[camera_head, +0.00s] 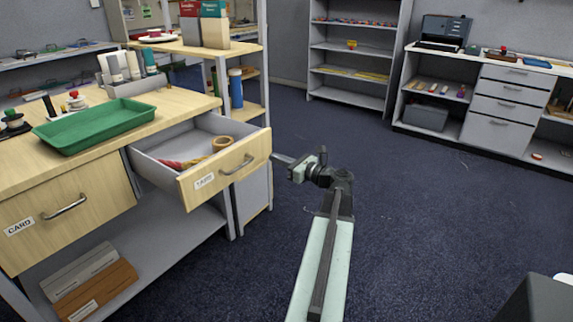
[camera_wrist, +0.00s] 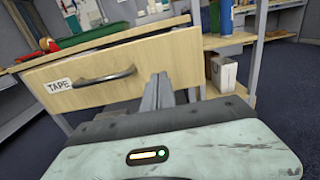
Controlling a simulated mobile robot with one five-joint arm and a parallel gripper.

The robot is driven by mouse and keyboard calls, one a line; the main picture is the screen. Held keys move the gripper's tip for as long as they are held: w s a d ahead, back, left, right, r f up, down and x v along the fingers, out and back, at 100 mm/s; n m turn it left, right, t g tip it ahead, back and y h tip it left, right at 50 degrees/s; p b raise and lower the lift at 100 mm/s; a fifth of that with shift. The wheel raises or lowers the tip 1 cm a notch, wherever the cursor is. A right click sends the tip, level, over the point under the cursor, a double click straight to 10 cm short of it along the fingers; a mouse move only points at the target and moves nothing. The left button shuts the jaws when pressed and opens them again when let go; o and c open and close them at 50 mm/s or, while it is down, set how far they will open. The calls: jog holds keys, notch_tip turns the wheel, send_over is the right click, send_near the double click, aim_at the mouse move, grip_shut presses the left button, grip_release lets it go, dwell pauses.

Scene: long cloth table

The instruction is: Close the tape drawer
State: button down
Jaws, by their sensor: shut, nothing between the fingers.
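The tape drawer (camera_head: 225,170) is pulled open from the bench, with its label and metal handle on the light wood front. Inside it lie a tan tape roll (camera_head: 222,143) and a red item (camera_head: 180,164). The drawer front also fills much of the wrist view (camera_wrist: 115,72), with its handle (camera_wrist: 105,77) left of my fingers. My gripper (camera_head: 283,159) is shut and empty, close to the right end of the drawer front. In the wrist view my gripper (camera_wrist: 160,82) points at the right part of the front. I cannot tell whether it touches.
A green tray (camera_head: 95,128) sits on the bench top above. The shut card drawer (camera_head: 65,215) is to the left. A shelf post (camera_head: 268,60) stands behind the open drawer. Open carpet (camera_head: 420,220) lies to the right.

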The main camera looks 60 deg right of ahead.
aim_at(257, 151)
jog(key=w, duration=0.6)
jog(key=shift+w+d, duration=0.1)
jog(key=shift+d, duration=0.15)
